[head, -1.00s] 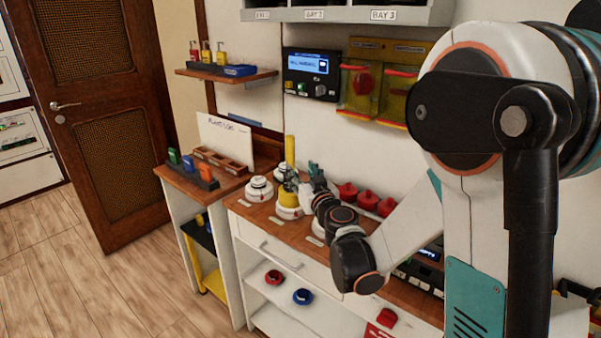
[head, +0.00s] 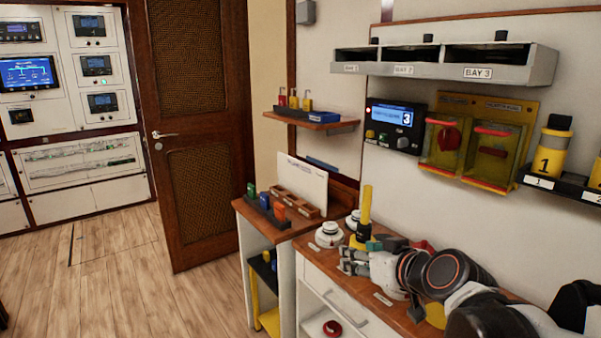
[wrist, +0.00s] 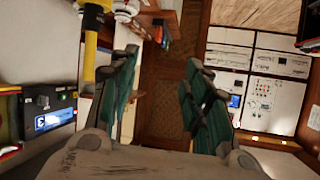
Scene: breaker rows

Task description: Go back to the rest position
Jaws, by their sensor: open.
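My gripper (head: 352,262) is over the wooden counter (head: 318,262) in the head view, pointing left. In the wrist view my gripper (wrist: 160,88) shows its two teal-padded fingers spread wide with nothing between them. A yellow upright post (head: 366,206) stands just behind my gripper. It also shows as a yellow bar (wrist: 91,45) left of the fingers in the wrist view, apart from them as far as I can see. My arm reaches in from the lower right and hides much of the counter.
White round knobs (head: 329,235) stand on the counter left of the post. A low side cabinet (head: 285,222) carries a white board and small coloured items. A grey bay shelf (head: 440,68), a display panel (head: 396,127) and yellow covers (head: 475,142) are on the wall. The floor at left is clear.

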